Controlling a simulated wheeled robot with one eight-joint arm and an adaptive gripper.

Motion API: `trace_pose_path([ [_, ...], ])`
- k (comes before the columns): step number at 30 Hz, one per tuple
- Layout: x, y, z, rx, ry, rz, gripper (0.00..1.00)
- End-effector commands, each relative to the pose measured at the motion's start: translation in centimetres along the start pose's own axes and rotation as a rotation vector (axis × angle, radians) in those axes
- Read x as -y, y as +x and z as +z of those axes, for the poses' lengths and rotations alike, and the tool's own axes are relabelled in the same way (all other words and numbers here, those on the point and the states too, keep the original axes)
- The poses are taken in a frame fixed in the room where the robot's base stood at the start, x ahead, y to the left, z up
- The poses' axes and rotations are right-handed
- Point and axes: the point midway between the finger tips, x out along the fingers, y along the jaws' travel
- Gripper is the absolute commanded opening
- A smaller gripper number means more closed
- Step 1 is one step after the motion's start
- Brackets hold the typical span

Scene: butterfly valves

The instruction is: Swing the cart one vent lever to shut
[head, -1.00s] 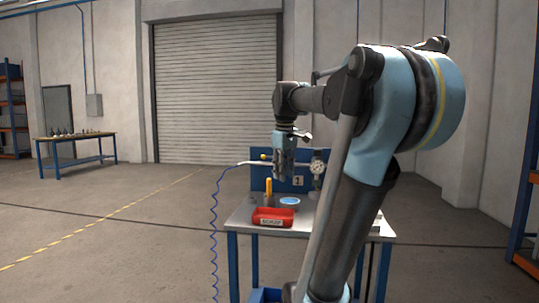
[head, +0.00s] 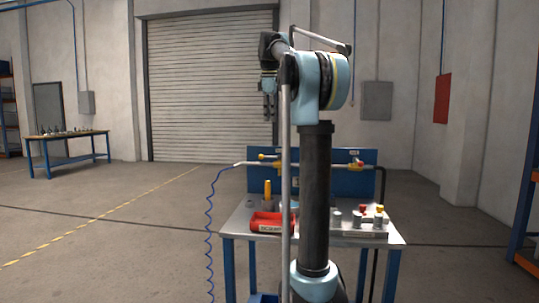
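The cart (head: 233,223) stands ahead with a grey top, blue legs and a blue back panel (head: 365,182). A pipe runs across the panel. A small yellow lever (head: 263,157) shows at the pipe's left end, and a red and yellow fitting (head: 357,164) at the right. I cannot tell which is the vent lever. My arm hides the panel's middle, including the number plate and the gauge. My gripper (head: 268,112) points down, above the panel's left part and apart from the pipe in the picture. Its fingers are too small to judge.
A red bin (head: 262,223) and a yellow-handled tool (head: 268,190) are at the cart's left. Several small grey, red and yellow parts (head: 358,218) stand at its right. A blue coiled hose (head: 209,225) hangs at the left. A workbench (head: 65,137) stands far left.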

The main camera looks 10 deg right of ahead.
Motion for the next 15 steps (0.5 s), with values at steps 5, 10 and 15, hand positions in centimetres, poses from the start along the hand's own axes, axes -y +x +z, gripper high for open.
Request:
trace_pose_path([
  [5,0.1,2.2,-0.3,-0.001,-0.003,0.0,0.29],
  [10,0.2,5.1,-0.4,-0.001,-0.004,0.0,0.29],
  [15,0.2,8.0,-0.5,-0.002,-0.004,0.0,0.29],
])
